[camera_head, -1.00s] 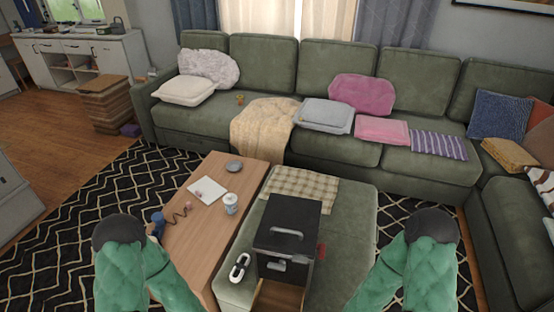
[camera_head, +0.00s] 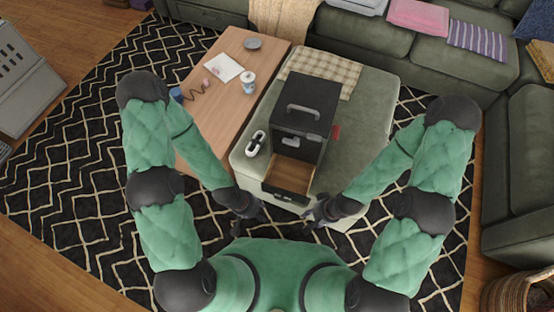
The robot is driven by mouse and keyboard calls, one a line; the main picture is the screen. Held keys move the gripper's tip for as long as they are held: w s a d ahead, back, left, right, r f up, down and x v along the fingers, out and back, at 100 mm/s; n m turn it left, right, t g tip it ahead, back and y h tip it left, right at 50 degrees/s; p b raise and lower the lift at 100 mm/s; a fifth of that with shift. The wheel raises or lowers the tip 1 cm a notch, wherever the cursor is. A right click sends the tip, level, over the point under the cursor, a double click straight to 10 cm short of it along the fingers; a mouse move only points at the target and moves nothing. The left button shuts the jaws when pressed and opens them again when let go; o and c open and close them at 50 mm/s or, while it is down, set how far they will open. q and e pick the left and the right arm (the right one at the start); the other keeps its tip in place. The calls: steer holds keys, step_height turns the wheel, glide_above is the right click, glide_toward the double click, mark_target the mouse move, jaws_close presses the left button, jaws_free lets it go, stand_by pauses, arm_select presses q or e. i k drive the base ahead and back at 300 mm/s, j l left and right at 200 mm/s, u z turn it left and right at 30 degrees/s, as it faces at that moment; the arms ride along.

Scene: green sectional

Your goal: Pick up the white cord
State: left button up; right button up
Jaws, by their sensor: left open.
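A small white looped thing with dark parts (camera_head: 256,143), which looks like the white cord, lies on the green ottoman (camera_head: 370,98), left of a black box. It is too small to make out fully. My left gripper (camera_head: 254,216) is open and empty, low in front of the ottoman and nearer to me than the white thing. My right gripper (camera_head: 314,218) is in front of the ottoman to the right, apart from the white thing. Its fingers are small and dark, so its opening is unclear.
The black box (camera_head: 304,105) with an open wooden drawer (camera_head: 291,173) stands on the ottoman. A plaid cloth (camera_head: 322,68) lies behind it. The wooden coffee table (camera_head: 228,122) to the left holds a can (camera_head: 248,82), paper (camera_head: 223,68) and a grey dish (camera_head: 253,43).

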mark_target(258, 144)
steer(key=j+z, duration=0.1)
steer(key=z, duration=0.35)
steer(key=j+z, duration=0.15)
steer(key=z, duration=0.3)
steer(key=j+z, duration=0.1)
steer(key=z, duration=0.4)
steer(key=k+j+z, duration=0.3)
steer(key=j, duration=0.35)
steer(key=k+j+z, duration=0.25)
steer(key=j, duration=0.35)
steer(key=k+j+z, duration=0.3)
steer(key=k+j, duration=0.2)
